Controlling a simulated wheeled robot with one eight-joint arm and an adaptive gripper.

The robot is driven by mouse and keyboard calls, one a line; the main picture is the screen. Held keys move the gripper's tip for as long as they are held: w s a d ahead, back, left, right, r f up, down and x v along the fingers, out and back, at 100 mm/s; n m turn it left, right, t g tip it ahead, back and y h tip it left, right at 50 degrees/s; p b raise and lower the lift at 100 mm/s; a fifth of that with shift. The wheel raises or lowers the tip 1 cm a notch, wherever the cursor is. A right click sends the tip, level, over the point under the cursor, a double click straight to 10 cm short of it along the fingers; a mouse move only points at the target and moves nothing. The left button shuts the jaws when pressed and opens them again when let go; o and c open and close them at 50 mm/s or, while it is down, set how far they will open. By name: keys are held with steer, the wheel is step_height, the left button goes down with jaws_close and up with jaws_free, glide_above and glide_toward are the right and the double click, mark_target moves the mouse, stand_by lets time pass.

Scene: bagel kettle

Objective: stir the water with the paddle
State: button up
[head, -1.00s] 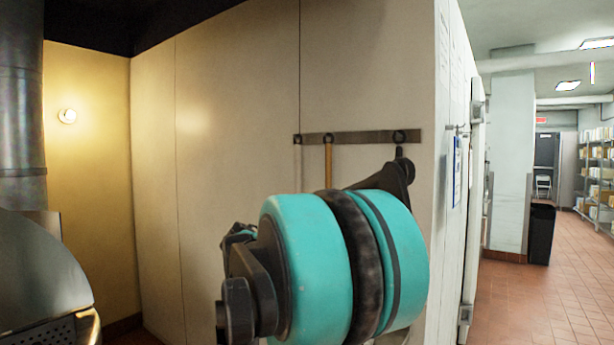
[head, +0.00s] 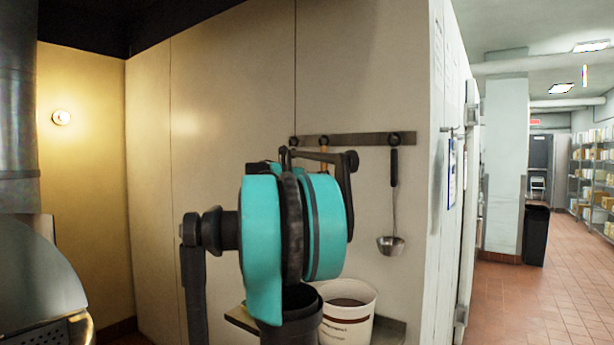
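The paddle (head: 323,143) hangs from the wall rack; only the top of its wooden handle shows, and my arm hides the rest. My gripper (head: 318,156) seems to be the dark bars at the far end of my teal arm, in front of the handle. Its fingertips are hidden, so I cannot tell whether it is open or touches the handle. A curved steel vessel (head: 38,275), perhaps the kettle, stands at the lower left, cut off by the picture edge. No water is visible.
A dark rack (head: 345,139) on the pale wall also holds a steel ladle (head: 391,244). A white bucket (head: 348,318) stands on a low surface (head: 390,330) below. A black bin (head: 536,235) and shelves (head: 590,180) line the open tiled aisle at right.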

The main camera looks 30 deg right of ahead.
mark_target(322, 170)
steer(key=x, duration=0.7)
steer(key=shift+d, duration=0.35)
steer(key=shift+w, duration=0.1)
jaws_close()
stand_by(0.5)
steer(key=shift+r, duration=0.15)
stand_by(0.5)
steer(key=shift+r, duration=0.3)
